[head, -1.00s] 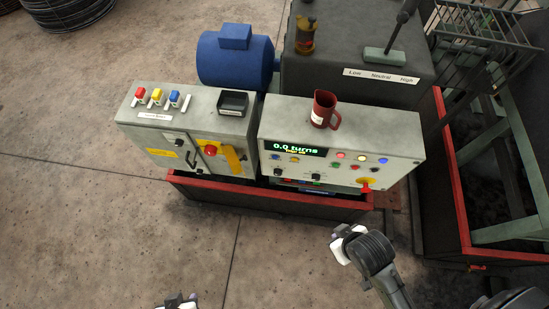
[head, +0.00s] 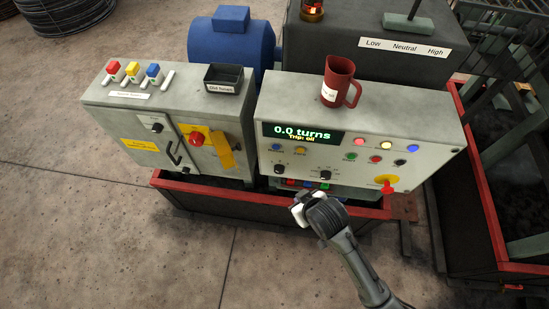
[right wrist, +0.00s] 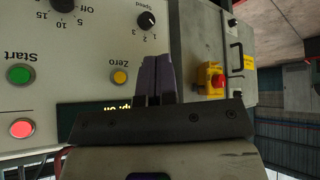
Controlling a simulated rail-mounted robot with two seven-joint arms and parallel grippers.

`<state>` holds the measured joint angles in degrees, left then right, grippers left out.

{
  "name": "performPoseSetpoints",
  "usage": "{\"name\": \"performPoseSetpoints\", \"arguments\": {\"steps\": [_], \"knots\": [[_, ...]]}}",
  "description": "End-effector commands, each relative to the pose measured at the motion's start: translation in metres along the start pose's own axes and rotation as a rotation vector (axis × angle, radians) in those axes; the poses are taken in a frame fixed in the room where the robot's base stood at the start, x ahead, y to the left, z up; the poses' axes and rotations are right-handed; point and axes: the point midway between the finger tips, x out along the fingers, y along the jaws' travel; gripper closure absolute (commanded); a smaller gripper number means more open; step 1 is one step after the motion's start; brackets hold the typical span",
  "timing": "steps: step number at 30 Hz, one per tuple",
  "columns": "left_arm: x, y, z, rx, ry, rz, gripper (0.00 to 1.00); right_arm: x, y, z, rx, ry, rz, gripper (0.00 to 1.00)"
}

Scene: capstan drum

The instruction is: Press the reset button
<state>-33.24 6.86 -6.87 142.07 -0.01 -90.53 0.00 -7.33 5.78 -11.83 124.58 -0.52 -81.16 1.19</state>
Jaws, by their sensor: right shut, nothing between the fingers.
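The control panel (head: 330,115) has a display (head: 303,132) reading "0.0 turns, Trip: oil". My right gripper (head: 308,207) is below and in front of the panel. In the right wrist view its fingers (right wrist: 158,78) are shut and empty, with the yellow Zero button (right wrist: 120,77) and green Start button (right wrist: 20,74) beyond.
A red jug (head: 339,82) stands on the panel top. A red mushroom button on a yellow plate (head: 386,183) is at its lower right. A red-rimmed trough (head: 225,196) runs below.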

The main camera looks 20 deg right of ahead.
Motion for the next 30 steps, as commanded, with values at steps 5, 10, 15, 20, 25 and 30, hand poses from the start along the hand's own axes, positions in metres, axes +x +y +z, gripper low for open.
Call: {"name": "performPoseSetpoints", "arguments": {"steps": [5, 10, 15, 20, 25, 30], "knots": [[0.028, 0.001, 0.009, 0.0, -0.003, 0.0, 0.6, 0.077, -0.014, -0.009, 0.089, 0.155, -0.022, 1.0], [0.023, 0.001, 0.007, 0.0, 0.002, 0.0, 0.6, 0.105, -0.023, -0.017, 0.223, 0.314, -0.07, 1.0], [0.023, 0.001, 0.007, 0.001, 0.003, 0.0, 0.6, 0.113, -0.027, -0.032, 0.363, 0.49, -0.143, 1.0], [0.023, 0.001, 0.007, 0.001, 0.003, 0.0, 0.6, 0.101, -0.028, -0.052, 0.476, 0.645, -0.227, 1.0], [0.024, 0.001, 0.007, 0.001, 0.002, 0.0, 0.6, 0.088, -0.029, -0.067, 0.572, 0.751, -0.309, 1.0], [0.024, 0.001, 0.007, 0.001, 0.001, 0.0, 0.6, 0.085, -0.029, -0.069, 0.628, 0.764, -0.341, 1.0]]}}
